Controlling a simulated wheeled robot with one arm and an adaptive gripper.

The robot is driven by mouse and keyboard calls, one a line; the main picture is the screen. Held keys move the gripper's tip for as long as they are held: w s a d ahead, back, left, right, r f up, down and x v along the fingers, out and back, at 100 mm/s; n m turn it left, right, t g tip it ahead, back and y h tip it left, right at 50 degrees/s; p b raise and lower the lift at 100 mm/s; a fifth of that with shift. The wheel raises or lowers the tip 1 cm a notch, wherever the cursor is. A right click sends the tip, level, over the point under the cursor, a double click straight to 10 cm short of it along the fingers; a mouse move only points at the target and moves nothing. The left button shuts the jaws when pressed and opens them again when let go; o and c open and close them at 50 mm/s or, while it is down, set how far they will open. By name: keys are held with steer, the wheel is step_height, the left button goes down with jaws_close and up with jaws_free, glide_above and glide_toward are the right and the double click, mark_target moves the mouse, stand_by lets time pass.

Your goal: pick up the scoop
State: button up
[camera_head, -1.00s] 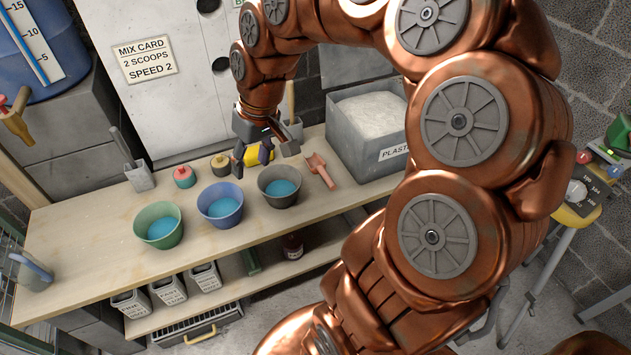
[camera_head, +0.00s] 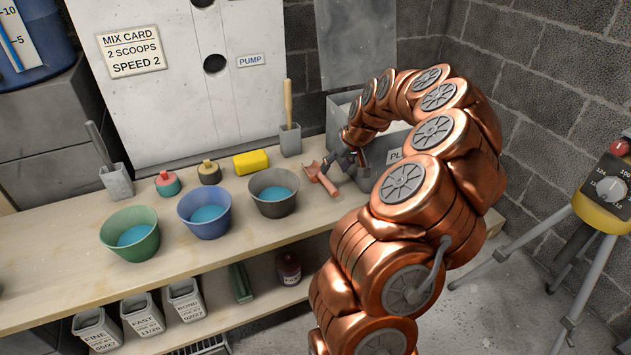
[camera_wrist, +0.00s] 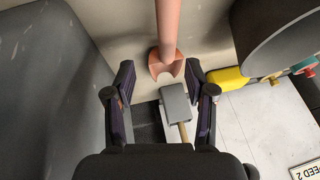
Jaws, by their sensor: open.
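The scoop (camera_head: 319,176) is salmon-coloured and lies on the bench between the grey bowl and the plaster bin. In the wrist view the scoop (camera_wrist: 166,40) runs down from the top edge, its wide end nearest the fingertips. My gripper (camera_head: 350,160) is just above and to the right of the scoop in the head view. In the wrist view my gripper (camera_wrist: 160,80) has its two dark fingers spread apart with nothing between them. The scoop lies beyond the fingertips, roughly centred between them, and no contact shows.
The grey bowl (camera_head: 275,205), the blue bowl (camera_head: 206,227) and the green bowl (camera_head: 130,249) stand left of the scoop. The plaster bin (camera_head: 340,118) is close behind my gripper. A yellow block (camera_head: 251,162) and a holder with a wooden handle (camera_head: 290,140) stand behind.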

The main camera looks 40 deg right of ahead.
mark_target(327, 178)
steer(key=shift+a+b+x, duration=0.1)
steer(key=shift+a+x, duration=0.1)
steer(key=shift+x, duration=0.95)
steer(key=shift+a+b+x, duration=0.1)
steer(key=shift+a+x, duration=0.1)
steer(key=shift+x, duration=1)
steer(key=shift+a+b+x, duration=0.1)
steer(key=shift+a+x, duration=0.15)
steer(key=shift+x, duration=0.9)
steer(key=shift+s, duration=0.2)
jaws_close()
